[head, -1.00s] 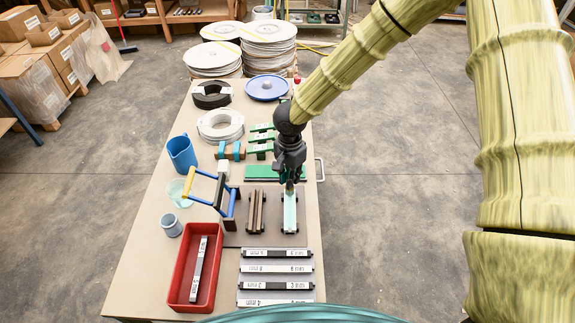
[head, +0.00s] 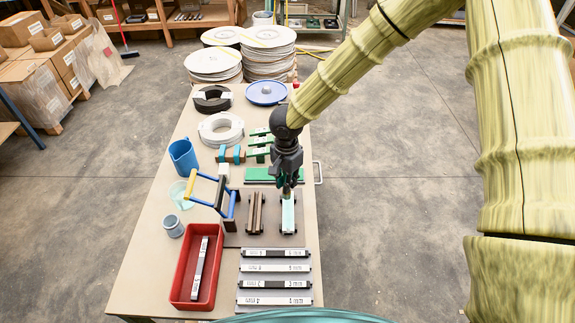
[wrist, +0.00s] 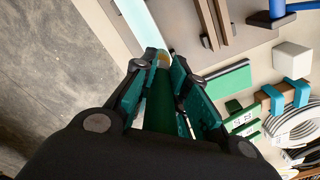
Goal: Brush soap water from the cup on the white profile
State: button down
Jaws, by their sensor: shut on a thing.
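My gripper (head: 287,182) is shut on a brush and hangs over the far end of the white profile (head: 288,216). In the wrist view the brush's green handle (wrist: 159,108) runs between my gripper's fingers (wrist: 160,62). Its pale yellowish tip is at the profile's near end there; contact is hard to tell.
Brown profiles (head: 256,212) lie left of the white one. A blue-and-yellow handled frame (head: 205,190) stands between them and the cups. A red tray (head: 187,286) and labelled bars (head: 275,268) are at the front. Green blocks (head: 261,174) and rings lie behind.

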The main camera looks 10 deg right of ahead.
jog(key=shift+d+r+p, duration=0.2)
jog(key=shift+r+p, duration=0.55)
jog(key=shift+s+d+r+p, duration=0.15)
jog(key=shift+r+p, duration=0.6)
jog(key=shift+r, duration=0.05)
jog(key=shift+r+p, duration=0.95)
jog(key=shift+p, duration=0.2)
jog(key=shift+r+p, duration=0.35)
jog(key=shift+f, duration=0.1)
